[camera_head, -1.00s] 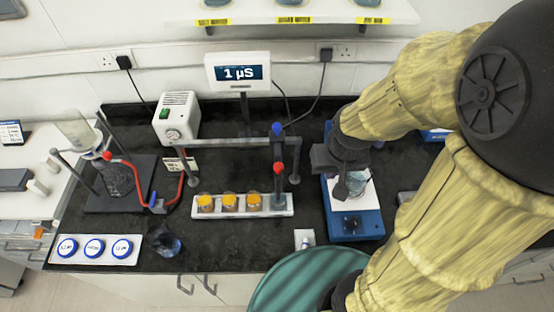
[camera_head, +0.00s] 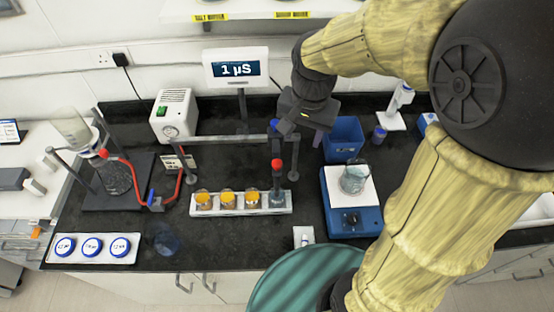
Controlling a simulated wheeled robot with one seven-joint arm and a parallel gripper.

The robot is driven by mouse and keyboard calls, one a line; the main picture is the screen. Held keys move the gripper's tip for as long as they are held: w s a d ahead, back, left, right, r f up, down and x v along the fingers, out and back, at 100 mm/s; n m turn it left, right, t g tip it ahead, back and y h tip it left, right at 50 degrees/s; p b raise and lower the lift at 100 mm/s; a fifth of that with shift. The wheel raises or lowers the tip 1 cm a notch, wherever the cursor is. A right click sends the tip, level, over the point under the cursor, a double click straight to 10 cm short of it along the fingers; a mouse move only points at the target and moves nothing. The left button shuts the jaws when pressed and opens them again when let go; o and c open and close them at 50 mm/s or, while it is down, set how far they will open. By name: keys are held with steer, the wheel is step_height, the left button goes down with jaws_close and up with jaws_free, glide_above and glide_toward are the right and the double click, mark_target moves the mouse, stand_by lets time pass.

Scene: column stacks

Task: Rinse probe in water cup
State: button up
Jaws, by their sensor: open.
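The probe (camera_head: 277,174), with a red collar, hangs upright from the stand's horizontal bar (camera_head: 228,140). Its lower end is at the clear cup (camera_head: 277,199) at the right end of the white rack (camera_head: 240,211); whether the tip is inside is too small to tell. My gripper (camera_head: 284,127) is open at the bar's right end, above the probe, beside the blue knob (camera_head: 274,127). Whether it touches the knob cannot be told. The meter screen (camera_head: 238,69) reads 1 µS.
Several cups sit in the rack, three with orange tops (camera_head: 227,199). A glass beaker (camera_head: 354,180) stands on a blue stirrer (camera_head: 352,222) at right. A blue bin (camera_head: 343,138) stands behind it. A flask (camera_head: 163,241) is at the bench's front edge.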

mark_target(277, 162)
steer(key=w+a+r+m+g, duration=0.1)
steer(key=a+r+m, duration=0.3)
steer(key=r, duration=0.3)
steer(key=shift+a+r, duration=0.15)
steer(key=shift+a, duration=0.65)
step_height(277, 162, down, 18)
steer(key=shift+r+p, duration=0.25)
steer(key=shift+p, duration=0.65)
steer(key=shift+c, duration=0.5)
jaws_close()
steer(key=shift+r, duration=0.15)
